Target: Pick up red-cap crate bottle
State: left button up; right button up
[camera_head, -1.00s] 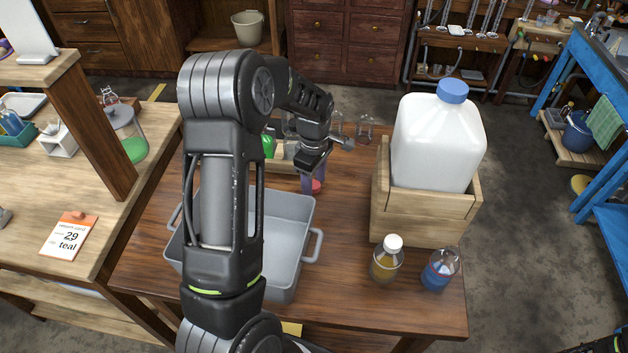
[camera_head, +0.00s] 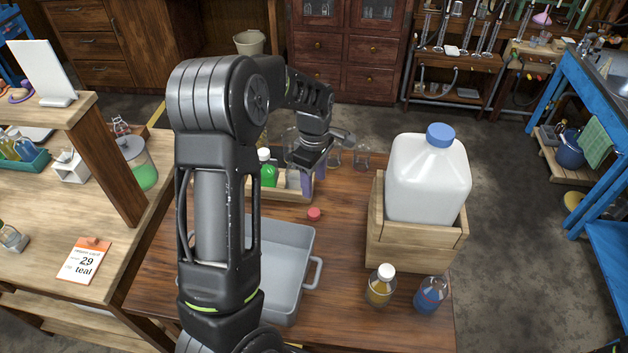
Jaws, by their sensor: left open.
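A small wooden crate (camera_head: 285,195) stands towards the back of the table, partly hidden by my left arm. A green bottle (camera_head: 268,173) with a white cap stands in it, and a paler bottle (camera_head: 292,178) is beside it. A red cap (camera_head: 314,214) shows low on the table just in front of the crate's right end; I cannot make out a bottle under it. My left gripper (camera_head: 313,180) points down at the crate's right end, its purple fingers apart. I see nothing held between them. My right gripper is not in view.
A grey tray (camera_head: 290,232) lies in front of the crate, half behind my arm. A large white jug (camera_head: 428,180) stands in a wooden box (camera_head: 412,245) at right. Glassware (camera_head: 362,160) stands behind the gripper.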

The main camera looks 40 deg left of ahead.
aim_at(434, 289)
jog(key=k, duration=1.5)
